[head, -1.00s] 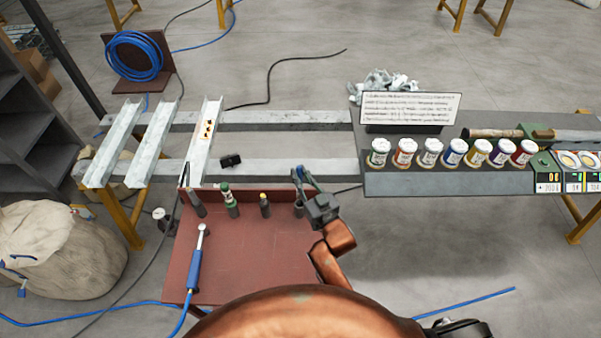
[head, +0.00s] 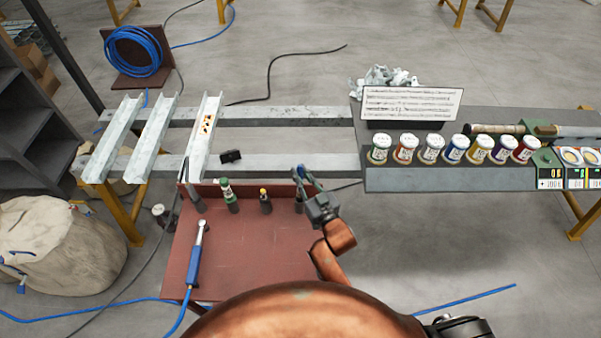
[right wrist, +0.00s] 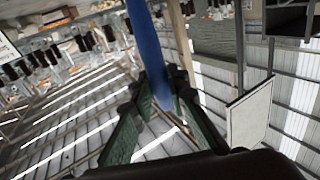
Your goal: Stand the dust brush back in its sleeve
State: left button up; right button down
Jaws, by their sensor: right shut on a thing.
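My right gripper (head: 302,176) is above the back right of the dark red bench, its fingers pointing up and away. In the right wrist view its green fingers (right wrist: 155,105) are shut on a long blue shaft (right wrist: 148,45), which I take to be the dust brush. The brush's bristles cannot be made out. A dark grey cylindrical sleeve (head: 298,206) stands at the bench's back edge, just left of and below the gripper; its mouth is hard to see. My left gripper is not in view.
Other holders stand along the bench back: a green-topped one (head: 229,197), a yellow-topped one (head: 265,203) and a dark one (head: 195,200). Several paint jars (head: 431,149) line the grey table right.

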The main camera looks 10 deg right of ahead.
jog(key=shift+p, duration=0.35)
dwell(0.3)
jog(key=shift+f, duration=0.15)
jog(key=shift+f+b, duration=0.4)
jog(key=shift+f, duration=0.05)
jog(key=shift+f+b, duration=2.65)
jog(key=shift+f, duration=2.1)
jog(key=c, duration=1.8)
grip_release()
jog(key=v, duration=1.2)
